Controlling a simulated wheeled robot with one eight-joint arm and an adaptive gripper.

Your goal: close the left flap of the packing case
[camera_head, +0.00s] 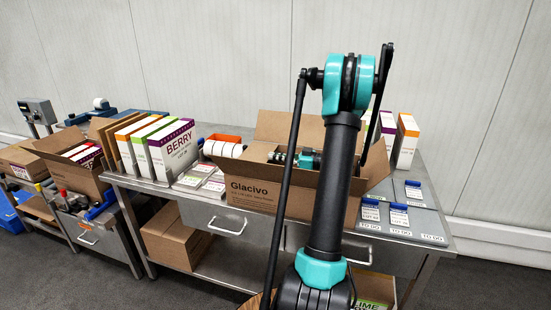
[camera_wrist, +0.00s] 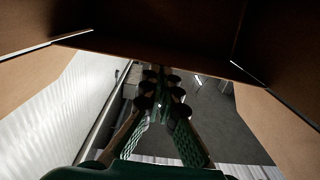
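The packing case (camera_head: 250,192), a brown cardboard box marked Glacivo, stands on the metal bench with its top open. Its back flap (camera_head: 288,126) stands up, and brown cardboard juts out at its right side. I cannot clearly make out the left flap. My gripper (camera_head: 296,159) is over the case opening, partly hidden by my arm. In the wrist view, its dark and green fingers (camera_wrist: 160,76) point away from the camera, with dark cardboard above and brown cardboard at both sides. Nothing is clearly seen between the fingers, and their tips are hard to make out.
Upright cartons, one marked BERRY (camera_head: 174,148), stand left of the case, with tape rolls (camera_head: 224,147) between. Flat TO DO trays (camera_head: 395,222) lie at right, with more cartons (camera_head: 405,142) behind. Another open box (camera_head: 75,172) is at far left. A closed box (camera_head: 175,238) sits below.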

